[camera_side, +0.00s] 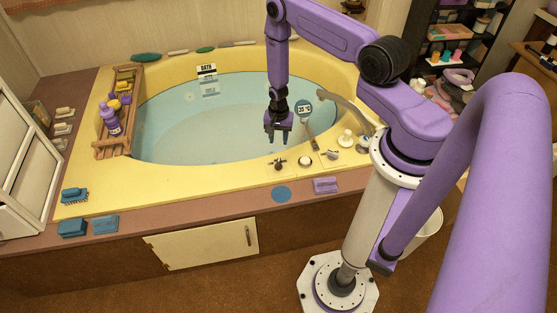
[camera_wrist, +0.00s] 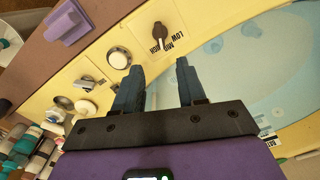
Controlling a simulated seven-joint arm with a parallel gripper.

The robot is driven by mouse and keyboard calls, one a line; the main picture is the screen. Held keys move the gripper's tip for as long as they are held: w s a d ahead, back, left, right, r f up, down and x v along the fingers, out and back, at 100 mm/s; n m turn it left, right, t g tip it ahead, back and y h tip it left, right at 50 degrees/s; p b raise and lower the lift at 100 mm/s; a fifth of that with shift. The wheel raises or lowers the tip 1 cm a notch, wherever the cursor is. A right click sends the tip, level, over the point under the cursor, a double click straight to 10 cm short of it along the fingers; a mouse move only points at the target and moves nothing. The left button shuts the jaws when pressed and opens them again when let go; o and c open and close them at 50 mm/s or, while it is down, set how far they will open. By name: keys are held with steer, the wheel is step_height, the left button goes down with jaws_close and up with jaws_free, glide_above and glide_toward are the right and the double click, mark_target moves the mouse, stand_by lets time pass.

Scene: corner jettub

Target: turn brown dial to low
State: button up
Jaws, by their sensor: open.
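The brown dial (camera_wrist: 159,33) sits on the tub's yellow rim beside printed HIGH, MID and LOW labels. It also shows as a small dark knob in the side view (camera_side: 278,163). I cannot tell for sure which label it points at. My gripper (camera_side: 277,134) hangs pointing down over the blue water, behind the dial in the side view. In the wrist view the two fingers (camera_wrist: 160,66) are apart with nothing between them, and the dial lies beyond their tips. The gripper is not touching the dial.
A round white button (camera_wrist: 118,58) and a metal lever (camera_wrist: 87,82) stand on the rim near the dial. A curved faucet (camera_side: 340,105) rises to the right of my gripper. A purple block (camera_side: 325,185) lies on the brown ledge in front. Open water lies left of my gripper.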

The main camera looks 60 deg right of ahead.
mark_target(278, 162)
step_height(278, 162, down, 12)
steer(key=shift+f, duration=0.25)
stand_by(0.4)
jaws_close()
